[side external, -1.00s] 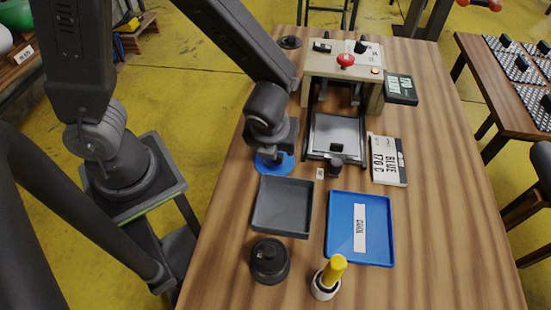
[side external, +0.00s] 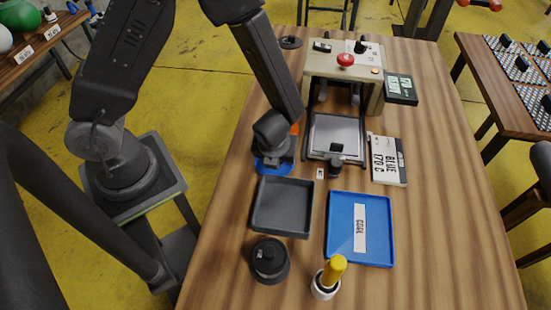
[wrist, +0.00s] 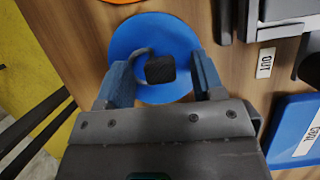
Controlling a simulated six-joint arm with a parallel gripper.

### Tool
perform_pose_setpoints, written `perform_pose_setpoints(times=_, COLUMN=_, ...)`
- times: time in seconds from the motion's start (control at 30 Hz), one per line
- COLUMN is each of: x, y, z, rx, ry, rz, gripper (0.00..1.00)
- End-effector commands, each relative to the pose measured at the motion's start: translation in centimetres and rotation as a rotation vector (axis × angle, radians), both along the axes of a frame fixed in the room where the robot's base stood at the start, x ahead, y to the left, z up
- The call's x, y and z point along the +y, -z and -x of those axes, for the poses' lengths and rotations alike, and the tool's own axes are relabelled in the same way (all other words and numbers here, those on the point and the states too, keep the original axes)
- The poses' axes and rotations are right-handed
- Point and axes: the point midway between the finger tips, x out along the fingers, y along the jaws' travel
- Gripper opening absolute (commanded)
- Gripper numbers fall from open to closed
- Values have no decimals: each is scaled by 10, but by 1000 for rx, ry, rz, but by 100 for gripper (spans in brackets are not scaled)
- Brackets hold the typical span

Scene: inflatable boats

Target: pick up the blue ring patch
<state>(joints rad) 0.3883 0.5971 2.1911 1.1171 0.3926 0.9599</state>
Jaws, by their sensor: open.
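The blue ring patch (wrist: 140,38) is a flat blue disc lying on the wooden table, with a dark square block (wrist: 160,69) and a grey curved loop on it. In the side view, the patch's blue edge (side external: 261,166) shows beneath my gripper, which hides most of it. In the wrist view, my gripper (wrist: 162,76) is open, its two blue-faced fingers on either side of the dark block with gaps to both. I cannot tell how high the fingertips are above the patch.
A grey tray (side external: 283,232) and a blue tray labelled COOL (side external: 343,245) stand nearer the camera. A press with a red button (side external: 346,60) is behind, its grey plate (side external: 337,122) right of my gripper. An orange piece (side external: 295,129) lies just beyond the gripper.

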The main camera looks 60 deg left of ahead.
Motion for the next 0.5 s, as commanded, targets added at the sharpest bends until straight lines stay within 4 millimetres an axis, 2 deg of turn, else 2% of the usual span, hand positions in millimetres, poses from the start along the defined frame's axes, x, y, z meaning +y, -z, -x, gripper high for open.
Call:
perform_pose_setpoints(times=0.17, x=0, y=0, z=0, rx=-1, ry=-1, rz=1, gripper=60)
perform_pose_setpoints(times=0.5, x=0, y=-1, z=0, rx=-1, ry=-1, rz=1, gripper=27)
